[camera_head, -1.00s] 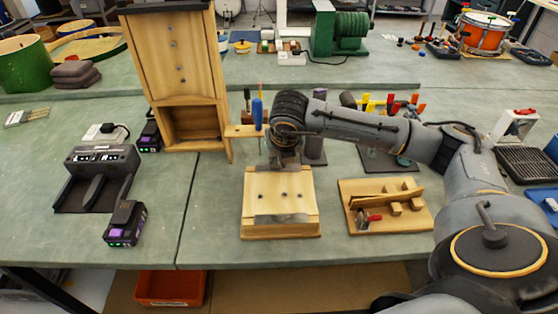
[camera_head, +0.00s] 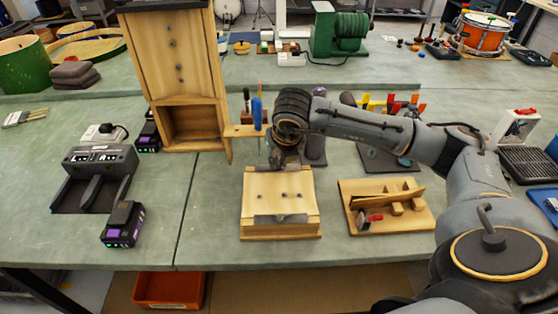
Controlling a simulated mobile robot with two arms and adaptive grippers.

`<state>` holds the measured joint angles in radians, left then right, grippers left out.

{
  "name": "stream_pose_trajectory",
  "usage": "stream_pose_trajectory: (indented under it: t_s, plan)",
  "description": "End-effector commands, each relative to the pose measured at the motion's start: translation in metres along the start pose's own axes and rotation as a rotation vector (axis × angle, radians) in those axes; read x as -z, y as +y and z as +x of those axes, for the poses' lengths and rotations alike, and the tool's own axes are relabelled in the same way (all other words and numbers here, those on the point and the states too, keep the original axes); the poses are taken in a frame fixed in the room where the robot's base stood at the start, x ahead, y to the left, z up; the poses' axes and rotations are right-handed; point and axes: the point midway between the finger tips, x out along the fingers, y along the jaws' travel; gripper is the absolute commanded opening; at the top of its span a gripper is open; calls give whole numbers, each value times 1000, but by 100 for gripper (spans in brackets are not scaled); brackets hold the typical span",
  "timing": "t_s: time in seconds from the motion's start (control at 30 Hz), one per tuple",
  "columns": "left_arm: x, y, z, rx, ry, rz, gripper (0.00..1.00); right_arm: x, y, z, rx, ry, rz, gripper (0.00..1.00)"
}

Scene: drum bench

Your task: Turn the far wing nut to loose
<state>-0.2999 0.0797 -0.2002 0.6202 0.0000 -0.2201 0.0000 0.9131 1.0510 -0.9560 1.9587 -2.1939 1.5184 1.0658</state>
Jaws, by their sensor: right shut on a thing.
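My right gripper (camera_head: 277,165) points down at the fixture's far edge, seen side on below the dark wrist. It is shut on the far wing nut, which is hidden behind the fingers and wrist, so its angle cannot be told. A small dark fastener (camera_head: 281,217) shows at the near metal strip. My left gripper is not in view.
A tall wooden cabinet (camera_head: 172,60) stands behind left, close to the wrist, with a blue-handled tool (camera_head: 257,112) beside it. A wooden tray jig (camera_head: 390,220) lies to the right. A charger (camera_head: 100,160) and battery (camera_head: 123,225) lie left; bench between is clear.

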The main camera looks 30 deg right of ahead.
Motion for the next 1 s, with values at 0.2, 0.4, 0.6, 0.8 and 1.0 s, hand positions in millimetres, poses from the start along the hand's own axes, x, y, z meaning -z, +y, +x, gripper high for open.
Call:
stream_pose_trajectory:
  t_s: [0.2, 0.4, 0.6, 0.8, 1.0]
  plan:
    - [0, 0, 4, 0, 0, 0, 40, 0, 0, 1, -10, 0, -21, 0]
    - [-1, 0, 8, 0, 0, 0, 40, 0, -1, 1, -19, -1, -44, 0]
    - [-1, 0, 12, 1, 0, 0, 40, 0, -1, 1, -30, -1, -70, 0]
    - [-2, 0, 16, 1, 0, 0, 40, 0, -1, 1, -43, -2, -101, 0]
    - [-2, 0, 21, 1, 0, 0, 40, 0, -1, 1, -58, -1, -136, 0]
